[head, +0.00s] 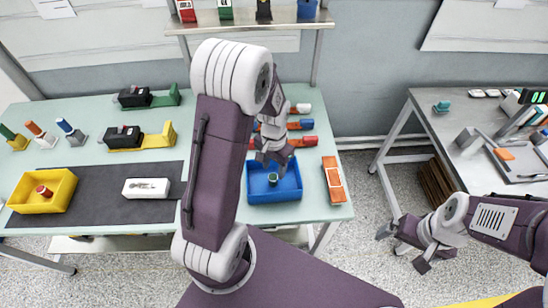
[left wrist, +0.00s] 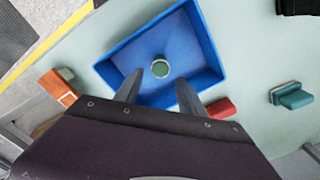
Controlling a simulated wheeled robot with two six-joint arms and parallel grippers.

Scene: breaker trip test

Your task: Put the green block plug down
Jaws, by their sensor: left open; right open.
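The green block plug (head: 273,178) stands in the blue tray (head: 290,195) on the table. In the left wrist view it shows as a round green top with a pale rim (left wrist: 160,69), inside the blue tray (left wrist: 205,38). My left gripper (head: 273,163) is open just over the tray; in the left wrist view its two fingers (left wrist: 158,82) are apart with the plug beyond and between their tips. I see no contact between fingers and plug. My right gripper (head: 425,258) is open and empty, over the floor at the right.
A yellow tray (head: 60,206) with a red plug sits at the left, near a white labelled box (head: 147,188) on a dark mat. An orange holder (head: 334,180) stands right of the blue tray. Red pieces (head: 303,142) lie behind it. A shelf (head: 250,24) spans the back.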

